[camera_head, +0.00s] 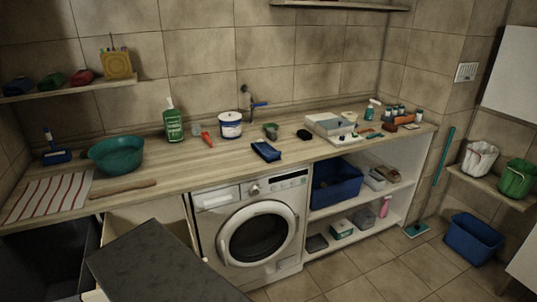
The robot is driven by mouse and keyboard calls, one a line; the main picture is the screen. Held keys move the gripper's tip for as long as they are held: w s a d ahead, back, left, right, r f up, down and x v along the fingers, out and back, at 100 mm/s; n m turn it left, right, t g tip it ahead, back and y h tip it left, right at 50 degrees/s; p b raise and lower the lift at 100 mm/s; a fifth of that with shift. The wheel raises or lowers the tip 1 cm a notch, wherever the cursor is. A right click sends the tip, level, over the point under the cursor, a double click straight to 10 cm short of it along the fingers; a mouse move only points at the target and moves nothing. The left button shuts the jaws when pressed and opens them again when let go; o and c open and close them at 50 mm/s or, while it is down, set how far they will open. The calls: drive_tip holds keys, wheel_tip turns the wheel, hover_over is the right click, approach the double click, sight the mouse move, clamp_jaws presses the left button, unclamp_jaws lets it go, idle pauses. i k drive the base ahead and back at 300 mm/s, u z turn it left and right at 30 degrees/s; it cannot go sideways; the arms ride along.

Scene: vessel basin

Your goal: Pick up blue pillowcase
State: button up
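No item is plainly recognisable as a blue pillowcase. A small dark-blue folded-looking item (266,151) lies flat near the front edge of the wooden counter (215,162), above the washing machine; it may be the pillowcase, but it is too small to be sure. A dark-blue bundle (18,86) sits at the left end of the wall shelf, beside a green bundle (53,80) and a red one (82,76). My gripper is not in view.
A teal basin (116,155), a green bottle (173,122), a white-and-blue tub (230,125) and a white tray (330,124) stand on the counter. The washing machine (222,200) is below, beside open shelves with a blue bin (337,183). Another blue bin (472,240) stands on the floor at right.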

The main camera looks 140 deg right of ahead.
sight(270, 154)
drive_tip(key=z, duration=4.35)
drive_tip(key=i, duration=0.1)
drive_tip(key=u, duration=3.2)
drive_tip(key=k, duration=0.2)
drive_tip(key=z, duration=2.5)
drive_tip(key=k, duration=0.25)
drive_tip(key=z, duration=1.3)
